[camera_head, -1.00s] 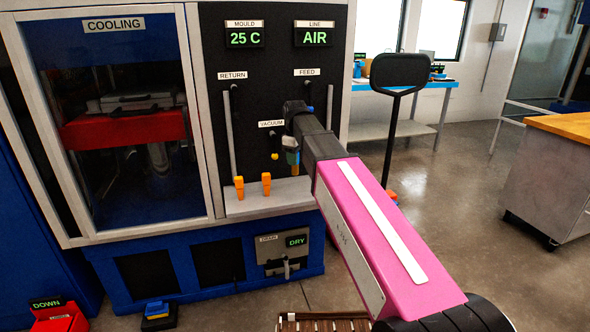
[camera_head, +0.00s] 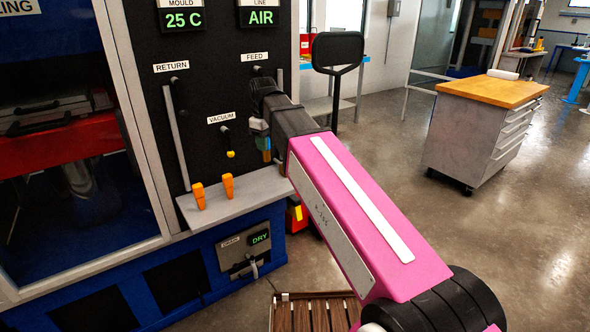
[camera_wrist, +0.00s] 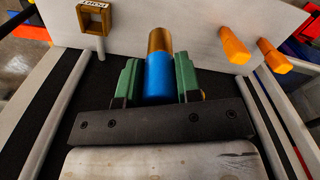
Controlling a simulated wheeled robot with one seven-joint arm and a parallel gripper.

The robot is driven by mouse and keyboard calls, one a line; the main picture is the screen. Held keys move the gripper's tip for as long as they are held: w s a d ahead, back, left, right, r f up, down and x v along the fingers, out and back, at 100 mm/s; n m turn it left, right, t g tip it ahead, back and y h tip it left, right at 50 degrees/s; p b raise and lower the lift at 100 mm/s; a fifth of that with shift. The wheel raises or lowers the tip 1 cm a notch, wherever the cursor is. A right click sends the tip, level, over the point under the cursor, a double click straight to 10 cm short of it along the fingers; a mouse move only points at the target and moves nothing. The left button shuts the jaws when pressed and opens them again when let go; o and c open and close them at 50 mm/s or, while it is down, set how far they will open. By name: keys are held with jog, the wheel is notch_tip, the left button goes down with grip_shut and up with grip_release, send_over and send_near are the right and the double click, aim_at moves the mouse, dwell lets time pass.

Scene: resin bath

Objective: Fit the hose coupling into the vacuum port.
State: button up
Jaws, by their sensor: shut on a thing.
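My gripper (camera_wrist: 157,72) is shut on the hose coupling (camera_wrist: 158,78), a blue cylinder with a brass end, held between green fingers in the wrist view. In the head view my gripper (camera_head: 263,142) is at the right part of the black panel, below the FEED label, with the coupling (camera_head: 266,154) partly hidden. The VACUUM label (camera_head: 221,118) is on the panel left of my gripper. Below it is a dark fitting (camera_head: 226,134) with a yellow tip, apart from the coupling. I cannot clearly see a port opening.
Two orange handles (camera_head: 213,191) stand on a grey ledge (camera_head: 235,196) below the panel. A grey pipe (camera_head: 178,135) runs down under RETURN. A dark sign on a post (camera_head: 337,55) stands behind my arm. A wood-topped cabinet (camera_head: 470,135) is right; open floor lies between.

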jog(key=shift+w+d+f, duration=1.15)
jog(key=shift+w+f, duration=0.4)
jog(key=shift+f, duration=0.25)
jog(key=shift+w+d+f, duration=1.2)
jog(key=shift+w+f, duration=0.35)
jog(key=shift+f, duration=0.3)
jog(key=shift+w+d+f, duration=1.15)
jog(key=shift+w+f, duration=0.4)
jog(key=shift+f, duration=0.25)
jog(key=o, duration=1)
jog(key=shift+f, duration=0.1)
notch_tip(320, 180, up, 12)
